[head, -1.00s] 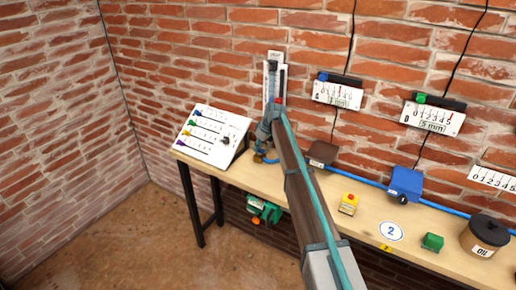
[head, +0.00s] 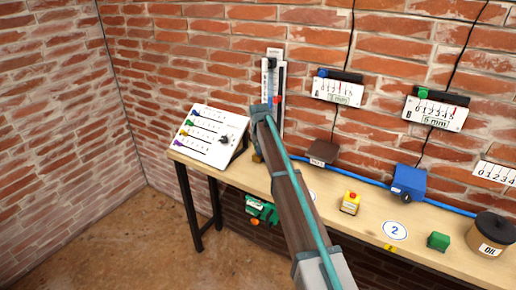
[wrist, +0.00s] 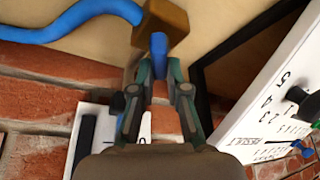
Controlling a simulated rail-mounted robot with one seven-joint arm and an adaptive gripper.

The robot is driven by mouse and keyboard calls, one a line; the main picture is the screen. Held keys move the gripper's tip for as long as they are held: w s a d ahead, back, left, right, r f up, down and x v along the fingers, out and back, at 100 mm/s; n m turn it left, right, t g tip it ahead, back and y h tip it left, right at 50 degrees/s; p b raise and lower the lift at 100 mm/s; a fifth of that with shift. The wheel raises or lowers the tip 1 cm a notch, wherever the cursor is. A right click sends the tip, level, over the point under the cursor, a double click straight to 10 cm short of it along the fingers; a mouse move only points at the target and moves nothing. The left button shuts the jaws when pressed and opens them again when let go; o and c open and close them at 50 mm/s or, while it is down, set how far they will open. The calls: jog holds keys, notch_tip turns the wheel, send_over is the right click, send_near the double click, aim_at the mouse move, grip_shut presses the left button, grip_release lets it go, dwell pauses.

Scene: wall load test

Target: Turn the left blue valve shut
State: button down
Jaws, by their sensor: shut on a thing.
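The left blue valve has a brass body (wrist: 163,22) and a blue handle (wrist: 158,52) in the wrist view. My gripper (wrist: 159,72) is shut on this handle, with one finger on each side of it. In the head view only a bit of the brass body (head: 257,157) shows at the left end of the bench, and my arm hides the handle and the fingertips. A blue hose (wrist: 75,20) runs from the brass body to the left in the wrist view.
A white sloped panel (head: 203,152) with colored knobs stands just left of the valve. A tall gauge (head: 282,75) is on the brick wall behind.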

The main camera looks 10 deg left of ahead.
jog(key=m+h+b, duration=0.1)
jog(key=m, duration=0.2)
jog(key=shift+d+m, duration=0.1)
jog(key=shift+m, duration=0.3)
jog(key=shift+d+m+h+b, duration=0.15)
jog(key=shift+m+h+b, duration=0.4)
jog(key=shift+m, duration=0.85)
jog(key=shift+h, duration=0.25)
jog(key=c, duration=1.2)
grip_release()
jog(key=shift+o, duration=0.2)
jog(key=v, duration=1.2)
jog(key=shift+w+r, duration=0.1)
